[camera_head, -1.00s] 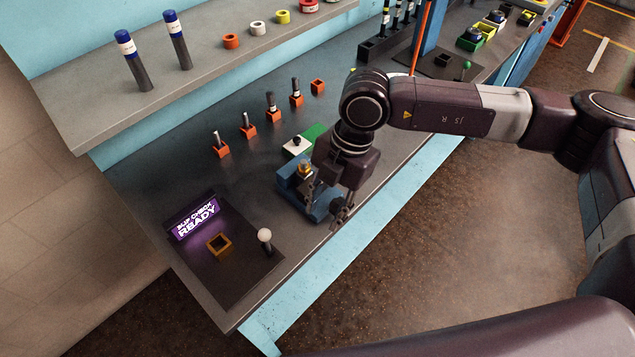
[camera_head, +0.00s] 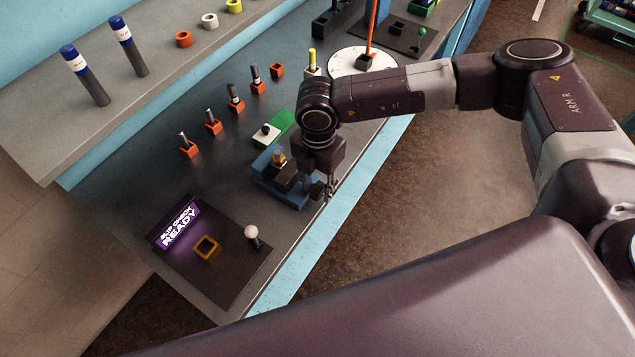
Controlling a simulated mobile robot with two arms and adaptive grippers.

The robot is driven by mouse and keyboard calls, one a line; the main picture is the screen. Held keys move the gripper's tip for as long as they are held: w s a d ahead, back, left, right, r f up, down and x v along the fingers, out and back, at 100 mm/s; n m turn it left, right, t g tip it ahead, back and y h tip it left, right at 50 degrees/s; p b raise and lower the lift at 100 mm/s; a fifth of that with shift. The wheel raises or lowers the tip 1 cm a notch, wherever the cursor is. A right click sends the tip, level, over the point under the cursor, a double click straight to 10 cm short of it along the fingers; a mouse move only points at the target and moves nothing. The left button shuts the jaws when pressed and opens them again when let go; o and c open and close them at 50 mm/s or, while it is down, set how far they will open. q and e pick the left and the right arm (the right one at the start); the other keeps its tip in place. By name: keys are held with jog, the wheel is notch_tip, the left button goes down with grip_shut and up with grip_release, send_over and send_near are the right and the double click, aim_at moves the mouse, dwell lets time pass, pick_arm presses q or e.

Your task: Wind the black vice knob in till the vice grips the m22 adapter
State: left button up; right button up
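The blue vice (camera_head: 268,186) stands near the front edge of the grey bench. The brass-coloured m22 adapter (camera_head: 279,157) stands upright at its jaws. I cannot tell from here whether the jaws touch it. The black vice knob (camera_head: 317,190) is on the vice's front right side. My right gripper (camera_head: 325,188) points down at the knob, with its fingers at or around it. The fingers are small and dark, and their gap is unclear. My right wrist hides part of the vice's right side. My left gripper is out of view.
A green and white block (camera_head: 280,126) sits just behind the vice. Several orange holders with fittings (camera_head: 236,104) stand in a row further back. A dark panel with a lit sign (camera_head: 180,227) and a white-knobbed lever (camera_head: 252,234) is front left. A white disc (camera_head: 350,62) lies beyond my arm.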

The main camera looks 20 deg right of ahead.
jog(key=c, duration=0.9)
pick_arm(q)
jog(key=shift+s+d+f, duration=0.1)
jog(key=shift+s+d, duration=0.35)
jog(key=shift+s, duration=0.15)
pick_arm(e)
grip_shut()
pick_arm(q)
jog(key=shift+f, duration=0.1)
